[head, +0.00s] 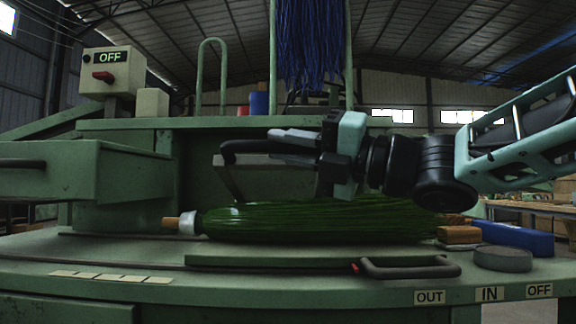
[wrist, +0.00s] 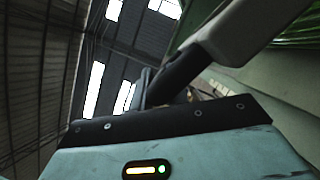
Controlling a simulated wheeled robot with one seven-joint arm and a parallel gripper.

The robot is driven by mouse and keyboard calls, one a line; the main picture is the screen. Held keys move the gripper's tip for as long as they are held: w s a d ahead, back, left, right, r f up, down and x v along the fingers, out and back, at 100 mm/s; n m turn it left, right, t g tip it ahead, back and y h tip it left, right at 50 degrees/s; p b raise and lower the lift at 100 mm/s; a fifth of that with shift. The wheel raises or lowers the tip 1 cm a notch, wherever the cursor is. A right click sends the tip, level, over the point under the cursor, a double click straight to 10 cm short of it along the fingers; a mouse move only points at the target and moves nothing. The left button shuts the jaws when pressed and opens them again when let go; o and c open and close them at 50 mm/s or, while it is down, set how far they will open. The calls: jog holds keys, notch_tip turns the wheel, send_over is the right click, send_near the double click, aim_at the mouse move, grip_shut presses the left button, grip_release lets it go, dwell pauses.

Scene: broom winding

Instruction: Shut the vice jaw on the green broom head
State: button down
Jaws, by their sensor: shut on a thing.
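The green broom head (head: 310,220) lies lengthwise on the bench, with a wooden tip and a white collar (head: 188,222) at its left end. A low green jaw bar (head: 270,261) runs along its front. A plate with a dark bar handle (head: 232,150) stands above and behind the broom head. My gripper (head: 290,138) reaches in from the right and is shut on this dark handle. The finger hides part of the handle.
A second dark handle (head: 410,268) with a red tip sits at the front jaw bar's right. A round grey knob (head: 503,258) and a blue block (head: 515,237) stand at the right. A control box (head: 112,72) reads OFF. Blue bristles (head: 312,40) hang above.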

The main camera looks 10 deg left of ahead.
notch_tip(320, 180, down, 8)
jog(key=s+n+b, duration=0.1)
jog(key=b, duration=0.6)
jog(key=shift+s+d+r+n+g+b, duration=0.2)
jog(key=shift+s+d+n+g+b, duration=0.1)
jog(key=shift+s+b, duration=0.1)
jog(key=c, duration=1.9)
grip_release()
jog(key=shift+w+a+r+p, duration=0.1)
jog(key=shift+w+r+p, duration=0.1)
jog(key=shift+p, duration=0.2)
jog(key=o, duration=0.5)
jog(key=shift+r, duration=0.15)
jog(key=shift+c, duration=0.2)
jog(key=shift+o, duration=0.4)
jog(key=shift+s+r, duration=0.1)
jog(key=shift+r, duration=0.05)
jog(key=shift+r, duration=0.1)
jog(key=p+v, duration=0.3)
jog(key=v, duration=1.4)
jog(key=shift+f, duration=0.45)
